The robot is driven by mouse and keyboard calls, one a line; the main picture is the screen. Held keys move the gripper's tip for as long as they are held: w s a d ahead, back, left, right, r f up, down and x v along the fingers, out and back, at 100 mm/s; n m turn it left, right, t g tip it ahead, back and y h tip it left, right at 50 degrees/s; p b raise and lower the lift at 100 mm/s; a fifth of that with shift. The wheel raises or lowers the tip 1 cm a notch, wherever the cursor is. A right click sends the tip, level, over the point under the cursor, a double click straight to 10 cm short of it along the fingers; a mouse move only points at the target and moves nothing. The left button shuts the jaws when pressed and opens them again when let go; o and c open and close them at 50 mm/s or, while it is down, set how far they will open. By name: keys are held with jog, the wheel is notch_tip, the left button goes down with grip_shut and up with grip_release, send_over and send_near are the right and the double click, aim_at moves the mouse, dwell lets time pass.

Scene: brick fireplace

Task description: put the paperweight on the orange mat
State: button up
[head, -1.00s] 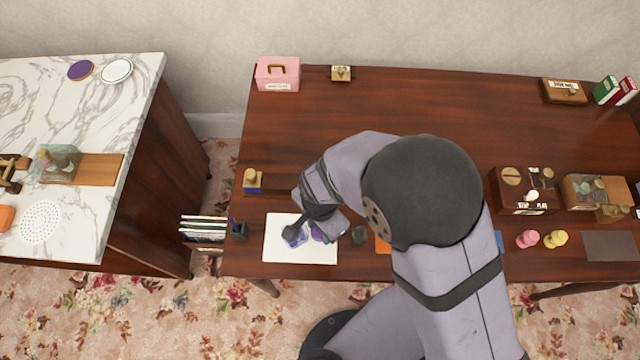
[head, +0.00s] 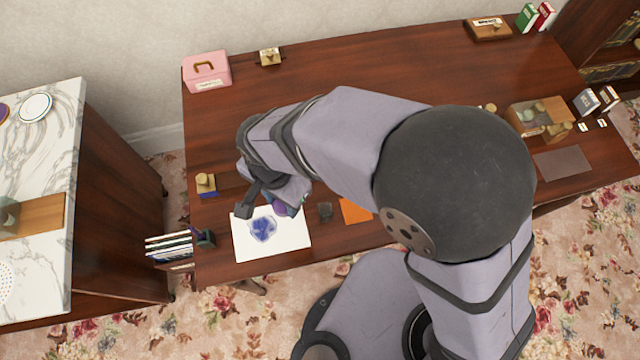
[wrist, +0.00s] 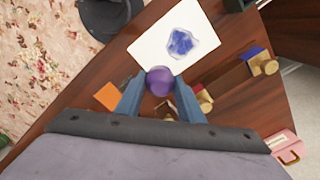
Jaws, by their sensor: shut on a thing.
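The paperweight, a round purple piece (wrist: 160,80), is held between the two fingertips of my gripper (wrist: 161,88) in the wrist view. In the head view the purple paperweight (head: 280,209) shows just below my gripper (head: 272,200), at the upper edge of the white sheet and apparently raised above it; my wrist partly covers it. The orange mat (head: 355,210) lies on the desk to the right of the sheet, partly hidden by my arm. It also shows in the wrist view (wrist: 108,96), left of the fingers.
The white sheet (head: 245,248) bears a blue blot. A small dark block (head: 325,211) stands between sheet and mat. A wooden-knobbed stamp on a blue pad (head: 205,184) is left of my gripper. A pink box (head: 207,71) is at the back left. The desk's back middle is clear.

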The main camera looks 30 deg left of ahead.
jog(key=shift+w+f, duration=0.3)
jog(key=shift+w, duration=0.05)
jog(key=w+d+m+b, duration=0.3)
jog(key=w+b, duration=0.3)
jog(key=w, duration=0.2)
jog(key=w+d+m+b, duration=0.2)
jog(key=w+d+b, duration=0.25)
jog(key=w, duration=0.25)
jog(key=s+d, duration=0.4)
jog(key=d, duration=0.1)
jog(key=shift+n, duration=0.4)
jog(key=shift+d+f+b, duration=0.1)
jog(key=shift+f+b, duration=0.4)
jog(key=shift+f, duration=4.15)
